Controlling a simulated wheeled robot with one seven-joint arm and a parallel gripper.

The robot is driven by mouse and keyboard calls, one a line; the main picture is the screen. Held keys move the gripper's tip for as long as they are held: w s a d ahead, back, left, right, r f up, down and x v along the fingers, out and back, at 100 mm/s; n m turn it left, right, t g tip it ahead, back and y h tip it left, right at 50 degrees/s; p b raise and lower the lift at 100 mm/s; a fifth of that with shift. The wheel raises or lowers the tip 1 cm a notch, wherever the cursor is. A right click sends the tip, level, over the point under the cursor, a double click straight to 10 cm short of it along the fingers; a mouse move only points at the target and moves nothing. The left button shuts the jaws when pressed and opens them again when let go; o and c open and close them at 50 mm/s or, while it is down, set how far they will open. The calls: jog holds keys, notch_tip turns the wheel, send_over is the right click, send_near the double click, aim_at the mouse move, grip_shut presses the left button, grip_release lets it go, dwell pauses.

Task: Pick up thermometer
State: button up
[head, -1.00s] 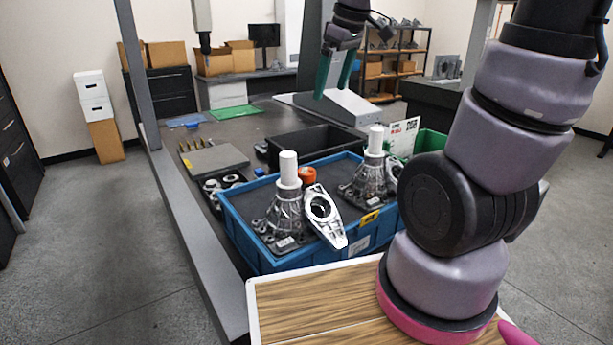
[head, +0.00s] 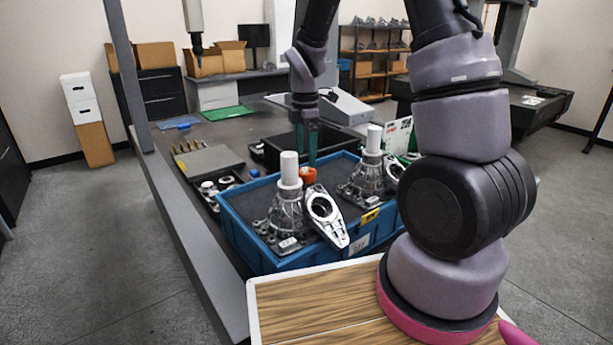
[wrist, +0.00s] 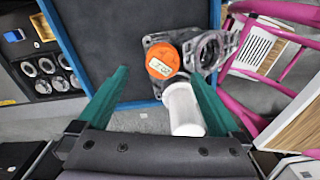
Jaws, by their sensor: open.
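An orange round device (head: 308,175) with a small pale display looks like the thermometer. It sits behind the left casting with the white cylinder, at the blue crate. In the wrist view the thermometer (wrist: 162,60) shows its face and display, beside the casting's metal flange. My gripper (head: 306,160), with green fingers, points down over the crate's far side, close to the thermometer in the picture. In the wrist view my gripper (wrist: 158,76) is open and empty, and the thermometer appears between and just beyond its fingertips. What the thermometer rests on is hidden.
The blue crate (head: 240,238) holds two metal castings with white cylinders (head: 289,168) that stand up close to my gripper. A silver bracket (head: 325,215) leans at the crate's front. A black bin (head: 268,150) stands behind. A grey gantry post (head: 128,75) rises at left.

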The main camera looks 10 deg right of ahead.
aim_at(306, 170)
jog(key=shift+s+d+f, duration=0.1)
jog(key=shift+f, duration=1.25)
jog(key=shift+s+f, duration=0.1)
jog(key=shift+f, duration=1.25)
grip_shut()
